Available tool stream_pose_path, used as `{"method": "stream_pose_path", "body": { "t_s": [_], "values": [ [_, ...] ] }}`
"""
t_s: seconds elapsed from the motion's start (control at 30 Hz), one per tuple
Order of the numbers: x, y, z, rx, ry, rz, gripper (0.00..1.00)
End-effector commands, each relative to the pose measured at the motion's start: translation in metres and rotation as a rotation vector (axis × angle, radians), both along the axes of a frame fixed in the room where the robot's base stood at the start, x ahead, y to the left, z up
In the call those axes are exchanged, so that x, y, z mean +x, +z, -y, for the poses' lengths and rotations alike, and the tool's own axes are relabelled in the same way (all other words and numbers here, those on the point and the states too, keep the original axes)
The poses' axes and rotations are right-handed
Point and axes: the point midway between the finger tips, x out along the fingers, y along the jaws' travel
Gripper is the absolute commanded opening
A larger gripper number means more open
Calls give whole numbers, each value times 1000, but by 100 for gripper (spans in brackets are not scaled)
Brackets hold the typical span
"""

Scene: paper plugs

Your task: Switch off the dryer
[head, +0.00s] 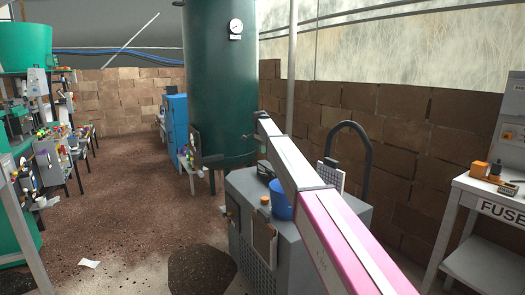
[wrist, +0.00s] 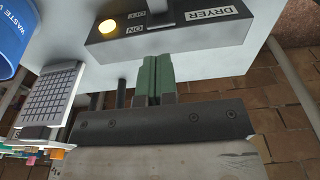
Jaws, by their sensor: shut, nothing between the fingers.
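The dryer switch box (wrist: 185,33) is a dark box in the wrist view, with a white DRYER label that appears upside down. A yellow-orange lamp (wrist: 107,26) on it looks lit. Small OFF and ON labels sit between the lamp and a dark lever (wrist: 168,10). The lever's top is cut off by the frame edge, and I cannot tell its setting. My gripper (wrist: 155,72) has green fingertips, shut together and empty, just below the box's edge in the picture. I cannot tell whether they touch it. In the head view my arm covers part of the grey cabinet, and the fingertips are not clear.
A blue waste bin (head: 281,206) stands on the grey cabinet (head: 255,248); it also shows in the wrist view (wrist: 14,38). A white gridded panel (wrist: 48,95) is close at left. A FUSE table (head: 490,205) stands right. Floor at left is mostly clear.

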Motion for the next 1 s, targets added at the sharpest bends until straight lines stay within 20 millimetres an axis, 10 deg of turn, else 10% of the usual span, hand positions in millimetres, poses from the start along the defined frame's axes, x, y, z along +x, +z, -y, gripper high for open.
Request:
{"method": "stream_pose_path", "body": {
  "t_s": [0.5,1.0],
  "values": [
    [-2,-88,-2,0,0,0,0],
    [-5,-103,-8,1,0,1,0]
  ]
}}
